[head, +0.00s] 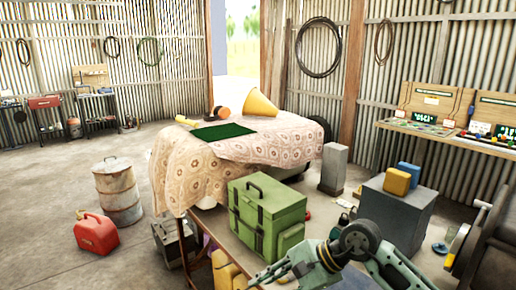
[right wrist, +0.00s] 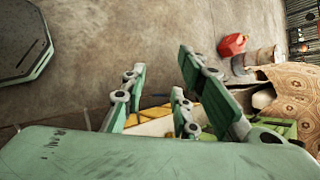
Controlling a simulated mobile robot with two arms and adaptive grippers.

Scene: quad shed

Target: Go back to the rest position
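My right arm comes in at the bottom right of the head view, with its green gripper (head: 292,266) low in front of the green toolbox (head: 268,215). In the right wrist view the green fingers of the right gripper (right wrist: 160,72) stand apart, with nothing between them but the concrete floor beyond. My left gripper is in neither view. The green toolbox stands upright on a low surface, beside the cloth-covered table (head: 270,140).
A red jerry can (head: 97,233) and a rusty drum (head: 118,192) stand on the floor at left. A grey block (head: 398,212) bears blue and yellow canisters at right. A workbench (head: 440,135) lines the right wall. The left floor is mostly clear.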

